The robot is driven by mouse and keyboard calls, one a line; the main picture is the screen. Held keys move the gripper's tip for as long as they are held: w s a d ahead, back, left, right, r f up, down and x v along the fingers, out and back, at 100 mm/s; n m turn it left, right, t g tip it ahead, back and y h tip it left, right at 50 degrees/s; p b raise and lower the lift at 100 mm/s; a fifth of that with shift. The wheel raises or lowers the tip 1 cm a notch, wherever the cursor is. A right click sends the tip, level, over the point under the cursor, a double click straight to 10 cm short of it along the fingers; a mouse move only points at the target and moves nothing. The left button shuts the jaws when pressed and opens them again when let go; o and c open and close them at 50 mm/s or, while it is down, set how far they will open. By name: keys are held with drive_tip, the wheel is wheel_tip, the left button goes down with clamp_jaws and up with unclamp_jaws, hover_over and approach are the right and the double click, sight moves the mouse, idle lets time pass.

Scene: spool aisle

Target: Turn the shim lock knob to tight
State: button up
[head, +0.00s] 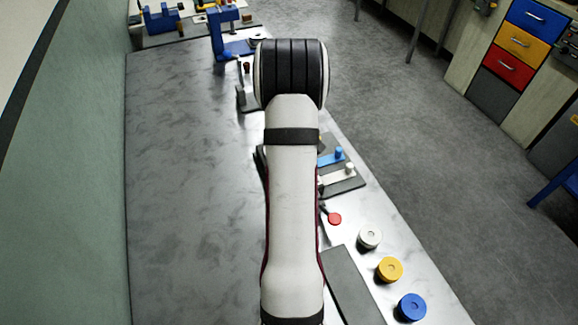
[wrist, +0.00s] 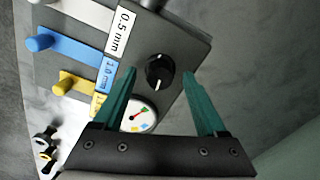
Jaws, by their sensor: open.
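The shim lock knob (wrist: 159,72) is round and black with a white pointer line. It stands on a dark grey plate (wrist: 185,38) in the wrist view. My gripper (wrist: 160,74) is open, with one green finger on each side of the knob in the picture. I cannot tell whether either finger touches it. In the head view my arm hides the knob and gripper. No tight mark is readable.
Beside the knob are a "0.5 mm" label (wrist: 123,28), a blue shim lever (wrist: 70,48) and a yellow one (wrist: 75,84). White (head: 370,236), yellow (head: 390,269) and blue (head: 412,307) discs line the bench's right edge. The bench left of my arm is clear.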

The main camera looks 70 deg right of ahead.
drive_tip(key=shift+c, duration=0.2)
clamp_jaws()
drive_tip(key=m, duration=1.9)
drive_tip(key=shift+m, duration=0.3)
drive_tip(key=shift+r+m, duration=0.1)
drive_tip(key=shift+m, duration=0.2)
